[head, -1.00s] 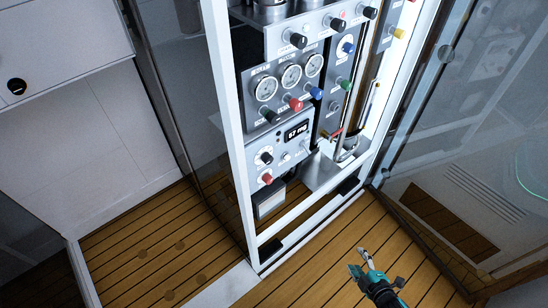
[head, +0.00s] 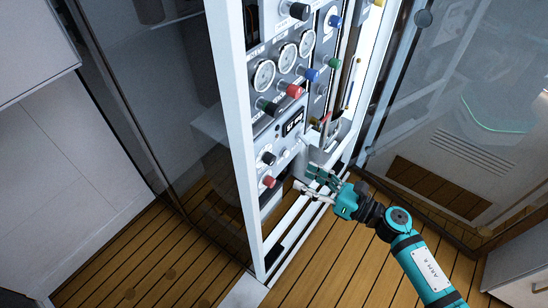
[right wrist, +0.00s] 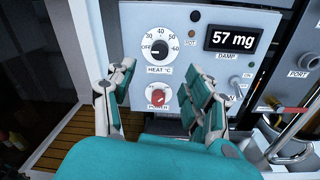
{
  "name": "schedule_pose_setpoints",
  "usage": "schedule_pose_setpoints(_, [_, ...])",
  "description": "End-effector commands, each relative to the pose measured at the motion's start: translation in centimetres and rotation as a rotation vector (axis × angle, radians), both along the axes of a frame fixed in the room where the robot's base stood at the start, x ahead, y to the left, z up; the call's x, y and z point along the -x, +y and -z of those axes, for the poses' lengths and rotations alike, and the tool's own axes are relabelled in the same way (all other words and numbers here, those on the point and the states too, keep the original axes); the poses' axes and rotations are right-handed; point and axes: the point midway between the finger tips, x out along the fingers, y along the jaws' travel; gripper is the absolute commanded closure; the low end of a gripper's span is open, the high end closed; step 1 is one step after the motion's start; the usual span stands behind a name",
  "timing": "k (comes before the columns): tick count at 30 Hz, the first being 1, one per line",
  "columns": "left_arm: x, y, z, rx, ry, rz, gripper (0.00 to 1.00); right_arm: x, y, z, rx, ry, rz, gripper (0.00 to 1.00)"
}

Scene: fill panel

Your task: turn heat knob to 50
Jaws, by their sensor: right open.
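The heat knob (right wrist: 159,49) is a black knob on a white dial marked OFF, 30, 40, 50 and 60, in the right wrist view. Its white pointer appears to face left, at OFF. In the head view the heat knob (head: 268,158) is the black one above a red knob. My right gripper (right wrist: 164,76) is open and empty, its fingers apart below the heat knob and on either side of the red power knob (right wrist: 158,97); I see no contact. In the head view my right gripper (head: 315,182) is in front of the panel's lower part. My left gripper is not in view.
A display (right wrist: 233,38) reading "57 mg" is right of the dial, with a small toggle below it. Gauges (head: 285,58) and coloured knobs fill the panel above. A white frame post (head: 232,150) stands at its left. Glass doors flank the cabinet.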

Motion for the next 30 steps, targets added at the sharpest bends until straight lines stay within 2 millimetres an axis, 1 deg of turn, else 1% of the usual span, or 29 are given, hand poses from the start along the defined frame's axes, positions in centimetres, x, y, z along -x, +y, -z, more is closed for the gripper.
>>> schedule_pose_setpoints(1, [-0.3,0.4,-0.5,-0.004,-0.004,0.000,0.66,-0.7,1.0,-0.4,-0.005,-0.001,0.000,0.47])
schedule_pose_setpoints(6, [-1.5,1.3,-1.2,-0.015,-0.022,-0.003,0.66,-2.8,4.1,-0.3,-0.004,0.001,0.000,0.47])
schedule_pose_setpoints(9, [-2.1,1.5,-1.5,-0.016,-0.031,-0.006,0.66,-3.9,5.7,-0.2,-0.004,0.001,0.002,0.47])
schedule_pose_setpoints(13, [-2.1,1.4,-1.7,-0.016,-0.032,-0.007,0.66,-4.9,7.3,-0.1,-0.003,0.003,0.001,0.47])
schedule_pose_setpoints(18, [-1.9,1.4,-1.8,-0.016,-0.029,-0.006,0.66,-5.6,8.4,0.0,-0.002,0.003,0.001,0.47])
schedule_pose_setpoints(27, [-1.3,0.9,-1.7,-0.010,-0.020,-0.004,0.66,-5.7,8.6,0.1,0.000,0.003,0.002,0.47])
schedule_pose_setpoints(28, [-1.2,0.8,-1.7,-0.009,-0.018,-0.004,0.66,-5.7,8.6,0.1,0.000,0.003,0.002,0.49])
schedule_pose_setpoints(30, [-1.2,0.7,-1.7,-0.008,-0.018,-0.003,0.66,-5.7,8.6,0.1,0.000,0.003,0.002,0.58])
